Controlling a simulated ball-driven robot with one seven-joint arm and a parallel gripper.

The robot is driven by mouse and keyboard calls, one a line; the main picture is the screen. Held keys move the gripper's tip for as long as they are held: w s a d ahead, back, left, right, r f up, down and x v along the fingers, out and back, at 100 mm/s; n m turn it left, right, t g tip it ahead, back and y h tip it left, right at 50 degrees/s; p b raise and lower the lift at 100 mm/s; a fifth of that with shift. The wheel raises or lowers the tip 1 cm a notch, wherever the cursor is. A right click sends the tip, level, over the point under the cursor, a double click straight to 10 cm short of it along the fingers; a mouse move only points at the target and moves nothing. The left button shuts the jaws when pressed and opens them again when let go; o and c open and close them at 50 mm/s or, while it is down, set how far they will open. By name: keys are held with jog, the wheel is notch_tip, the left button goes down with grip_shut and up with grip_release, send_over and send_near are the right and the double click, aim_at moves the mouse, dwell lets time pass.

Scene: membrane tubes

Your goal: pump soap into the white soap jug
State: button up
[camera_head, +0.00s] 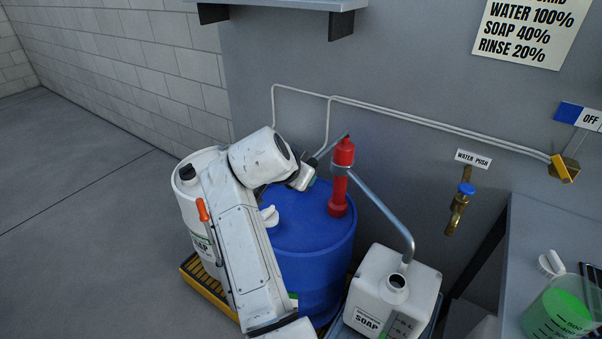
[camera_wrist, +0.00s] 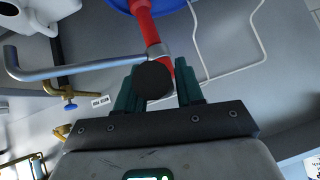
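The red pump (camera_head: 342,170) stands upright on the blue drum (camera_head: 312,235). Its grey spout (camera_head: 385,205) runs down right to the white soap jug (camera_head: 412,275), ending at the jug's neck beside its dark opening. A thin grey lever (camera_head: 333,144) runs left from the pump top to my gripper (camera_head: 305,178). In the wrist view, the teal fingers of my gripper (camera_wrist: 158,92) stand apart on either side of the lever's black round end (camera_wrist: 153,80). Whether both fingers press on it cannot be told. The inside of the jug is dark.
A white soap container (camera_head: 195,200) stands left of the drum, partly behind my arm. A brass tap (camera_head: 458,208) with a blue knob is on the wall. A beaker of green liquid (camera_head: 562,308) stands on the grey counter at right. Open floor lies left.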

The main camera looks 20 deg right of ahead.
jog(key=shift+o, duration=1.3)
jog(key=shift+r, duration=0.1)
jog(key=v, duration=1)
jog(key=shift+s+a+r+b, duration=0.2)
jog(key=shift+a+b, duration=0.1)
jog(key=shift+b, duration=0.15)
